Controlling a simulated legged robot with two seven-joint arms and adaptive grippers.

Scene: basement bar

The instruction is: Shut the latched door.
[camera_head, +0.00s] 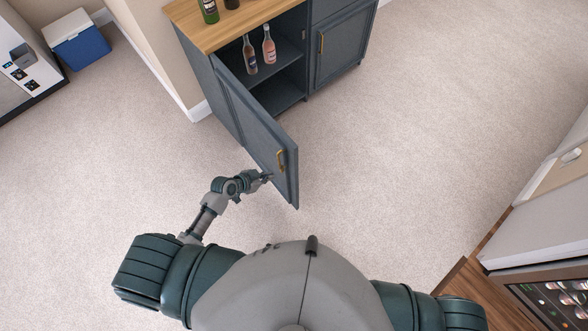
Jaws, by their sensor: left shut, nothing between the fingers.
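The cabinet (221,95) is dark grey-blue with a wooden top, at the upper middle of the head view. My left gripper (267,177) is shut and empty at the left side of this door, close to the free edge below the handle. I cannot tell whether it touches the door. The right door (341,52) of the cabinet is closed. My right gripper is out of view.
Two bottles (269,45) stand on the shelf inside the open compartment. A green bottle (209,11) stands on the wooden top. A blue cooler (79,45) is at the upper left. A glass-fronted unit (553,291) is at the lower right. The carpet around the door is clear.

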